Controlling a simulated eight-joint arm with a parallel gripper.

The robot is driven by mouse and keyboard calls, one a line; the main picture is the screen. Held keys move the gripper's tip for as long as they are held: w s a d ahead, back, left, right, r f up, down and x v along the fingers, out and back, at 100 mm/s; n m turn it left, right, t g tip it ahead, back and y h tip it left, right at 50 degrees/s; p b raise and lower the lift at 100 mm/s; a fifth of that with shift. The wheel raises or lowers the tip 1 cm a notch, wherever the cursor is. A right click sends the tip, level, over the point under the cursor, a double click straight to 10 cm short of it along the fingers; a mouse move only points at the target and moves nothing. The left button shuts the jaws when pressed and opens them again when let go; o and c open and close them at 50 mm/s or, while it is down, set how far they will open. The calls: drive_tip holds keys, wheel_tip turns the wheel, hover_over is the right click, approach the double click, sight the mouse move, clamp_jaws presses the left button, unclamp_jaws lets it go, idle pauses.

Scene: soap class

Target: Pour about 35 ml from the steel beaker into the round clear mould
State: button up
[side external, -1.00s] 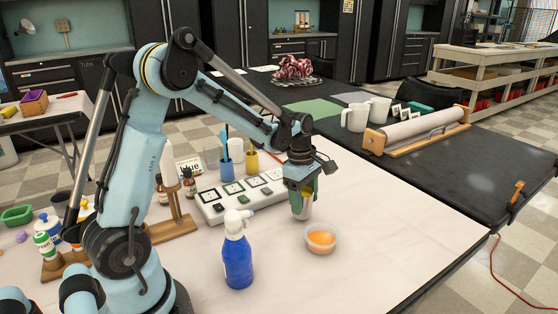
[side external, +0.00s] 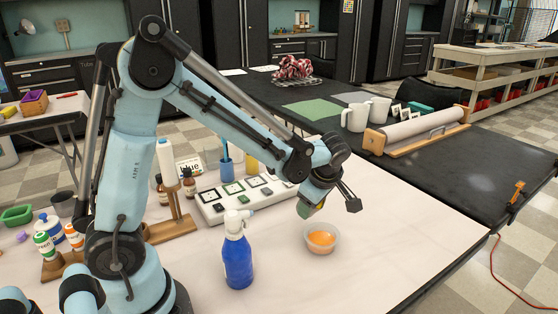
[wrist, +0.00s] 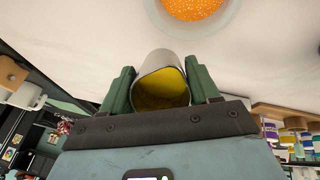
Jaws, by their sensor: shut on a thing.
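The steel beaker (wrist: 163,58) is between the green fingers of my gripper (wrist: 158,74) in the wrist view, which are shut on it. Its mouth shows, with yellow inside. In the side view my gripper (side external: 307,207) is tilted just left of and above the round clear mould, and the beaker is mostly hidden by my wrist. The mould (side external: 334,240) stands on the white table with orange material in it. It also shows at the top of the wrist view (wrist: 229,22), beyond the beaker's mouth. I cannot see a stream between them.
A blue spray bottle (side external: 237,262) stands left of the mould. A white board with dark squares (side external: 217,214) lies behind, with a yellow cup (side external: 252,162) and a blue cup (side external: 227,171) beyond. The table right of and in front of the mould is clear.

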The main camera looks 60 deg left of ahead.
drive_tip(key=shift+s+d+r+y, duration=0.1)
drive_tip(key=shift+d+r+y, duration=0.2)
drive_tip(key=shift+d+y, duration=0.15)
drive_tip(key=shift+d+r, duration=0.15)
drive_tip(key=shift+d+t+y, duration=0.15)
drive_tip(key=shift+t+y, duration=0.15)
drive_tip(key=shift+y, duration=0.35)
drive_tip(key=shift+d+f+y, duration=0.1)
drive_tip(key=shift+f+y, duration=0.1)
drive_tip(key=shift+y, duration=0.1)
drive_tip(key=shift+f+y, duration=0.2)
drive_tip(key=shift+y, duration=0.6)
drive_tip(key=shift+d+r+t+y, duration=0.15)
drive_tip(key=shift+t+y, duration=0.15)
drive_tip(key=shift+y, duration=0.4)
idle(0.4)
drive_tip(key=shift+s, duration=0.1)
